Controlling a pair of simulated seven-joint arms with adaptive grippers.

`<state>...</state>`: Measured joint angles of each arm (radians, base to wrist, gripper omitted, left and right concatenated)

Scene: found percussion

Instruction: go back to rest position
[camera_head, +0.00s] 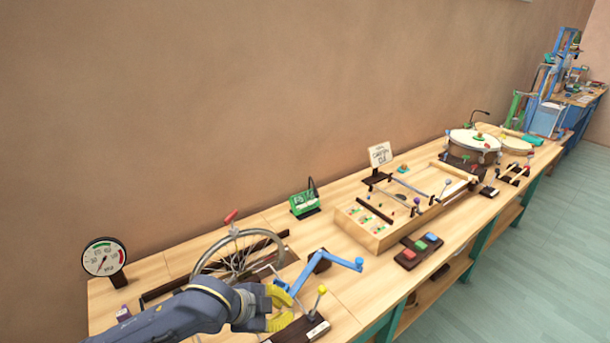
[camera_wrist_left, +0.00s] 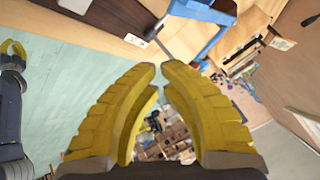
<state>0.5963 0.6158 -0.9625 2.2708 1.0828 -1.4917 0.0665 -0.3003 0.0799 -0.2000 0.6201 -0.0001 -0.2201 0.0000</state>
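My left gripper (camera_head: 280,306) has yellow fingers and is over the near left part of the workbench, beside the blue crank handle (camera_head: 308,274). In the left wrist view its fingertips (camera_wrist_left: 161,68) come together with only a sliver between them, and nothing is held there. The crank also shows beyond the fingers in the left wrist view (camera_wrist_left: 205,18). My right gripper (camera_wrist_left: 12,50) appears small at the left edge of the left wrist view, over the greenish floor; it is too small to tell whether it is open. It is outside the head view.
A spoked wheel (camera_head: 238,256) stands behind my left forearm. A yellow-knobbed lever (camera_head: 318,300) stands just right of my left gripper. A dial gauge (camera_head: 104,258), a green box (camera_head: 305,202), a wooden tray (camera_head: 374,240) and drums (camera_head: 474,142) line the bench. The floor (camera_head: 545,235) in front is clear.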

